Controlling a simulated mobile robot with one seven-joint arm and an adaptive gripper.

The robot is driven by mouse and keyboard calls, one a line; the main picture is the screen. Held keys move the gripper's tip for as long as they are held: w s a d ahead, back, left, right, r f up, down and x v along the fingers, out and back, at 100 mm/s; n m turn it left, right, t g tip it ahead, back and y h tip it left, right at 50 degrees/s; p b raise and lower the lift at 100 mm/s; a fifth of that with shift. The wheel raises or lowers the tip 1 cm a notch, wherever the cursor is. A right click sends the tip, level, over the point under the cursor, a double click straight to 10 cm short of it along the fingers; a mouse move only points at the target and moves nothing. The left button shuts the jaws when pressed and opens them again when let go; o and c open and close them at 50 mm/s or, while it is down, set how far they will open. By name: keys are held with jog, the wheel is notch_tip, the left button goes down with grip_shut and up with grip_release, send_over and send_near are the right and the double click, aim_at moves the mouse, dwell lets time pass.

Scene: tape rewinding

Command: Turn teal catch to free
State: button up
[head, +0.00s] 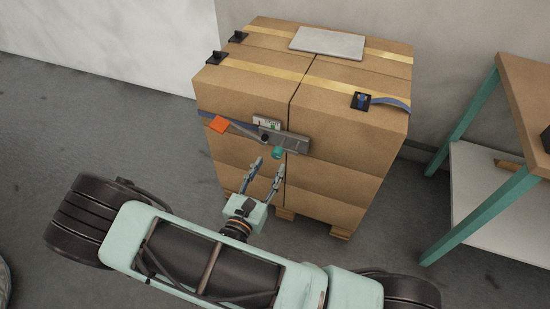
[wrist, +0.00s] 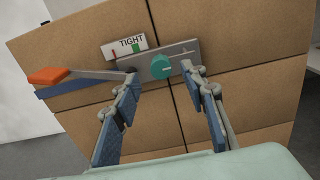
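The teal catch (head: 277,153) is a small round knob on a grey metal plate (head: 297,143) on the front of the stacked cardboard boxes. In the wrist view the teal catch (wrist: 162,67) shows a pale mark on its face and lies between and beyond my fingertips. My gripper (head: 267,170) is open and empty, just short of the catch and apart from it. In the wrist view my gripper (wrist: 160,82) has its fingers spread, one on each side below the catch.
A lever with an orange handle (head: 219,124) sticks out left of the plate. A gauge (wrist: 129,46) reading "TIGHT" sits above the plate. A blue strap (head: 390,102) runs around the boxes (head: 345,120). A table (head: 525,90) with teal legs stands at right.

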aim_at(276, 155)
jog(key=x, duration=0.5)
jog(key=shift+b, duration=0.35)
grip_shut()
